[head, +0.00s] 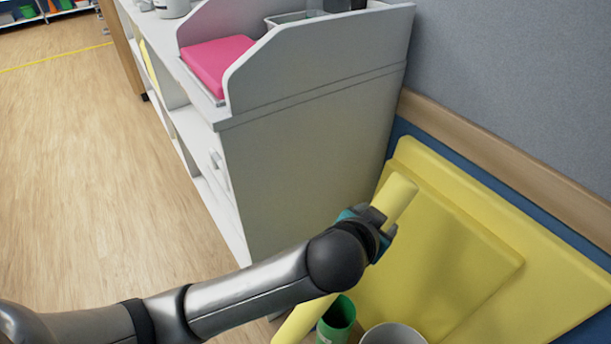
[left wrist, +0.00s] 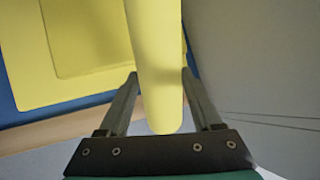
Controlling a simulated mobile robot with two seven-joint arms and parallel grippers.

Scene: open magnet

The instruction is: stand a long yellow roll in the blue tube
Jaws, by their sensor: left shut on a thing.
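The long yellow roll (head: 397,195) is tilted in the head view, its upper end near the yellow panels and its lower part running down to the left, past the bottom edge. My left gripper (head: 382,225) is shut on it near its upper end. In the left wrist view the roll (left wrist: 156,60) lies between the two fingers (left wrist: 160,78), with its rounded end near the gripper's base. My arm hides the roll's middle. I see no blue tube in either view. My right gripper is not in view.
A green tube (head: 337,314) and a grey-white round container (head: 393,336) stand at the bottom, right of the roll. Yellow panels (head: 440,270) lean against the wall (head: 520,70) at right. A white cabinet (head: 300,150) stands behind my arm. Open wooden floor (head: 90,190) lies left.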

